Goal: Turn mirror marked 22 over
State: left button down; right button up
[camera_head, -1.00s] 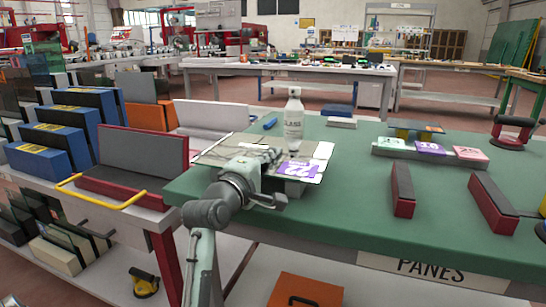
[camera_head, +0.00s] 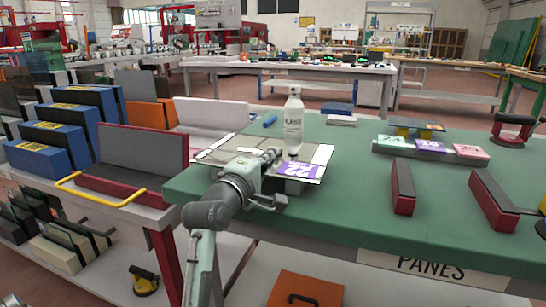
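The mirror marked 22 is a flat grey pane with a purple label (camera_head: 300,170). It lies at the near left edge of the green table, apparently raised on a low dark support, partly hidden by my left gripper. My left gripper (camera_head: 276,178) is at the pane's left near side, its fingers spread apart, one over the pane's surface and one by its near edge. I cannot tell whether either finger touches the pane. My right gripper is not in view.
A white spray bottle (camera_head: 293,122) stands just behind the pane. Two red-and-black bars (camera_head: 403,187) (camera_head: 492,202) lie to the right on the green table (camera_head: 345,205). A rack with several numbered tags (camera_head: 430,147) is further back. A red-framed cart (camera_head: 120,190) stands left.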

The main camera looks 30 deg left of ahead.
pick_arm(q)
jog(key=c, duration=1.6)
grip_release()
jog(key=shift+c, duration=0.2)
jog(key=shift+f, duration=0.15)
jog(key=shift+s+d, duration=0.2)
jog(key=shift+s, duration=1.15)
jog(key=shift+s+d, duration=0.2)
jog(key=shift+s, duration=1.1)
jog(key=shift+s+d, duration=0.2)
jog(key=shift+s, duration=1.15)
